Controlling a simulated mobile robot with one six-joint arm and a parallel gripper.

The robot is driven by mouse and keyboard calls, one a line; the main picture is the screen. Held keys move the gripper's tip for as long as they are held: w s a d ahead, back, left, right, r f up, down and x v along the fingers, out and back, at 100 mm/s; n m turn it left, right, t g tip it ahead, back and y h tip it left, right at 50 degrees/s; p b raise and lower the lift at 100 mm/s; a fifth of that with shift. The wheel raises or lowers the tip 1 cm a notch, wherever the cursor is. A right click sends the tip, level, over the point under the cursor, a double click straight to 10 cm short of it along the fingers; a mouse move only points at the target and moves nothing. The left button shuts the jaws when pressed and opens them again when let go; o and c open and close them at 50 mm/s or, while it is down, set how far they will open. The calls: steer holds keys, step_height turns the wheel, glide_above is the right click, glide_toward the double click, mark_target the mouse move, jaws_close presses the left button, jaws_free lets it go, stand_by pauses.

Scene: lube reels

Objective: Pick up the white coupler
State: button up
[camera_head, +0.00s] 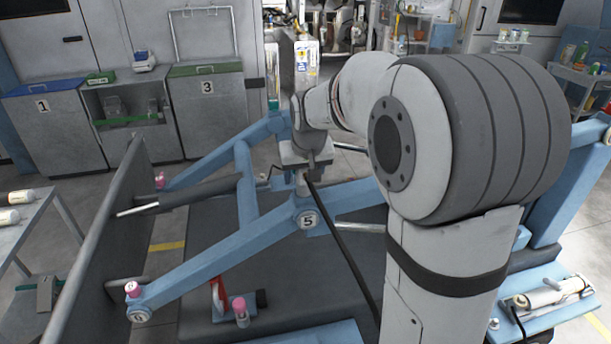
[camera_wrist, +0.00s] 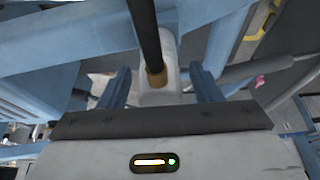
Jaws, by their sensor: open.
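The white coupler (camera_wrist: 152,98) shows in the wrist view between my two fingers, with a brass fitting and a black hose running up from it. My gripper (camera_wrist: 161,86) is open, with one blue finger on each side of the coupler. Gaps show between the fingers and the white body. In the head view my gripper (camera_head: 303,178) points down above the blue frame joint marked 5. A small pale part, which seems to be the coupler (camera_head: 302,188), shows just below it. My gripper hides much of it there.
The blue frame (camera_head: 220,262) spreads around the gripper, with the black hose (camera_head: 345,255) hanging toward the front. A pink-capped bottle (camera_head: 241,312) stands on the dark surface below. Cabinets (camera_head: 208,110) stand at the back left.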

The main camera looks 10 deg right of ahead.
steer(key=shift+w+f, duration=0.1)
steer(key=shift+f, duration=0.1)
steer(key=c, duration=1.1)
